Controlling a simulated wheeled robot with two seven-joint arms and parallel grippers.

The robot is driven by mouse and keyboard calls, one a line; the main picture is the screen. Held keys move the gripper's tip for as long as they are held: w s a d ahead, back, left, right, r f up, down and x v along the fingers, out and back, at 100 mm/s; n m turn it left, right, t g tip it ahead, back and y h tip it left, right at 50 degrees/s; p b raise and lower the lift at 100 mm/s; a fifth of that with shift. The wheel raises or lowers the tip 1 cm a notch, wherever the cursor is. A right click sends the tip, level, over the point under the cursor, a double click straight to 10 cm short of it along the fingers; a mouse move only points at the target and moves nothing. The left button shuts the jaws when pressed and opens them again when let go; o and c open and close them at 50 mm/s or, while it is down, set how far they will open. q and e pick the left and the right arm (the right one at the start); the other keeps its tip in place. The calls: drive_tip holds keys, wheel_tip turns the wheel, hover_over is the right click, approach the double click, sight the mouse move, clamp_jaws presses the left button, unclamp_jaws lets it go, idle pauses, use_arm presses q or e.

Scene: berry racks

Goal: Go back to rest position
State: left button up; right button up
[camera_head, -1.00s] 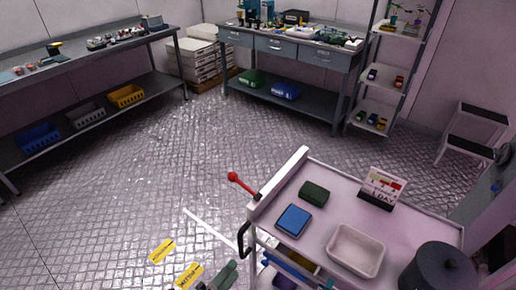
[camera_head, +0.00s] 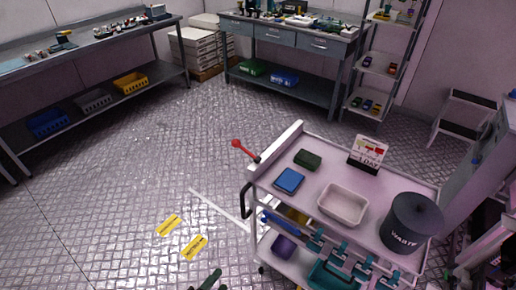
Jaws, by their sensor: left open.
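My left gripper (camera_head: 207,281) shows only in part at the bottom edge of the head view, left of the white cart (camera_head: 292,137). Its dark tips are over the floor, open, with nothing seen between them. The rest of the left arm is cut off by the frame. My right gripper is not in view.
The cart's top holds a blue box (camera_head: 288,180), a dark green box (camera_head: 307,159), a white tray (camera_head: 323,205), a sign (camera_head: 367,154) and a dark waste bin (camera_head: 411,224). A red-knobbed lever (camera_head: 237,143) sticks out from the cart. Open floor (camera_head: 130,165) lies left of it.

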use_arm(q)
drive_tip(key=s+a+f+n+g+y, duration=0.3)
drive_tip(key=s+a+f+n, duration=0.2)
drive_tip(key=s+f, duration=0.3)
drive_tip(key=s+a+f+n+g+y, duration=0.2)
drive_tip(key=s+a+f+n+g, duration=0.3)
drive_tip(key=f, duration=0.6)
drive_tip(key=s+a+f+n+g+y+b, duration=0.15)
drive_tip(key=s+f+n, duration=0.25)
drive_tip(key=s, duration=0.5)
drive_tip(key=s+a+f+n+g+y+b, duration=0.1)
drive_tip(key=s+a+f+n+g, duration=0.25)
drive_tip(key=s, duration=0.45)
drive_tip(key=a+f+b, duration=0.3)
drive_tip(key=f+b, duration=0.6)
drive_tip(key=w+a+f+b, duration=0.1)
drive_tip(key=a+f+b, duration=0.1)
drive_tip(key=f+b, duration=0.7)
drive_tip(key=shift+w+a+t, duration=0.25)
drive_tip(key=shift+a+t, duration=0.15)
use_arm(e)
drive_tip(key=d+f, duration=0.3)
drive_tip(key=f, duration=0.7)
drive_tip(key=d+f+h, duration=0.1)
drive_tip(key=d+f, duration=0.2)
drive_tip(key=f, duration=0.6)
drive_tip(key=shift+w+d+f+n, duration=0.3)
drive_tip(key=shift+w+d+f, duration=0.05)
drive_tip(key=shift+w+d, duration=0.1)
